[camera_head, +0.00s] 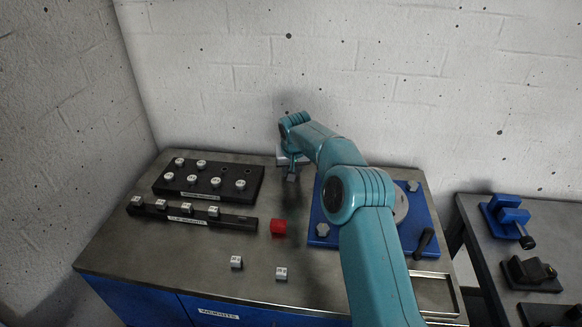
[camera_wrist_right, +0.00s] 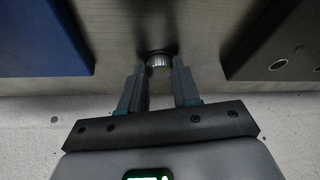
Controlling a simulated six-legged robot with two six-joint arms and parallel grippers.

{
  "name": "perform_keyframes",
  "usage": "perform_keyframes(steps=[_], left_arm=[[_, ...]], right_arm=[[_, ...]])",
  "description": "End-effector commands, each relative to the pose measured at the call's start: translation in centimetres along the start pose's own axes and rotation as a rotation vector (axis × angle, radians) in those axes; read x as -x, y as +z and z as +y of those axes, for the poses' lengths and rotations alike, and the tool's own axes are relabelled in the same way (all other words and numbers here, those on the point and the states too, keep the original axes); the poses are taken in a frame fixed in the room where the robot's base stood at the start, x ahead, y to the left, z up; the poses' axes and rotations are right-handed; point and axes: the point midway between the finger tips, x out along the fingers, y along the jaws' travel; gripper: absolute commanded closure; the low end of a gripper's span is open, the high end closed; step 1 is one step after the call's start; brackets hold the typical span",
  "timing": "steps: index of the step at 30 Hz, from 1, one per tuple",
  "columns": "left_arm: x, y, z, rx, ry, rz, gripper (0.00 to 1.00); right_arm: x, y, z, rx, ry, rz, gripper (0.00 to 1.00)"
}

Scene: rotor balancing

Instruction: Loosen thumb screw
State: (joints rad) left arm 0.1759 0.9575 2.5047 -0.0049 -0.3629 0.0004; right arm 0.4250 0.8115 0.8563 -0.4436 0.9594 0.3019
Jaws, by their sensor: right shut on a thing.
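My right arm reaches across the bench in the head view to the back edge, where my right gripper (camera_head: 291,176) points down, small and partly hidden by the wrist. In the right wrist view my right gripper (camera_wrist_right: 159,72) has its two fingers on either side of a small ridged metal knob, the thumb screw (camera_wrist_right: 158,60). The gripper is shut on it. What the screw is fixed to is dark and hard to make out. My left gripper is in neither view.
A blue plate (camera_head: 322,240) with a round disc (camera_head: 401,207) lies right, partly behind my arm. A black weight block (camera_head: 208,182) and strip (camera_head: 192,217) stand left. A second table (camera_head: 482,265) stands right.

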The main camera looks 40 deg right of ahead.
Motion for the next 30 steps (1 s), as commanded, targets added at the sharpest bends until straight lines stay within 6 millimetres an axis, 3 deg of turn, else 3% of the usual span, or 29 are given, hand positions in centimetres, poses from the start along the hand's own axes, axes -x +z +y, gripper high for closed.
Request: perform_keyframes(steps=[8,9,11,12,23,26,30], left_arm=[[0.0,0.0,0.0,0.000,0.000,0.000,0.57],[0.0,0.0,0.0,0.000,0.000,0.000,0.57],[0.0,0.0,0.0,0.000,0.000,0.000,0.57],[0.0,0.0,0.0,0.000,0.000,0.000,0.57],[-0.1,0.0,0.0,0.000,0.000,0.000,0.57],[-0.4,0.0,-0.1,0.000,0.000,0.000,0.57],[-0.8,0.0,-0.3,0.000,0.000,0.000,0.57]], right_arm=[[0.1,0.0,0.0,0.012,-0.005,0.001,0.99],[0.1,0.0,0.0,0.012,-0.005,0.001,0.66],[0.1,0.0,0.0,0.012,-0.005,0.002,0.46],[0.1,0.0,0.0,0.012,-0.004,0.001,0.43],[0.8,-0.1,0.0,0.011,-0.005,0.003,0.43],[2.4,-0.1,0.1,0.010,-0.005,0.005,0.43],[6.0,-0.1,0.1,0.011,-0.006,0.007,0.43]])
